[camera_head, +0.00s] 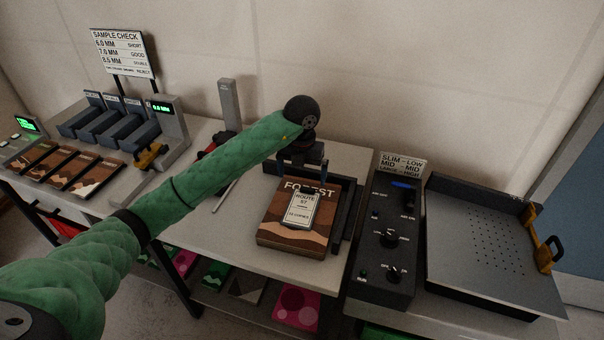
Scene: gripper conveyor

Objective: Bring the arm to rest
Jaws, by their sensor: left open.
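My left arm, in a green sleeve, reaches in from the left across the table. My left gripper (302,167) points down, open, over the back part of a brown stack (275,232) whose top reads "FOREST". A white label reading "ROUTE 57" lies on the stack. Nothing shows between the fingers, and I cannot tell how high they are above the stack. My right gripper is not in view.
A dark control box (385,260) with knobs and a grey perforated tray machine (490,245) with a yellow handle stand at the right. A sample check station (125,125) with brown booklets (95,180) is at the left. A grey post (229,105) rises behind my arm.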

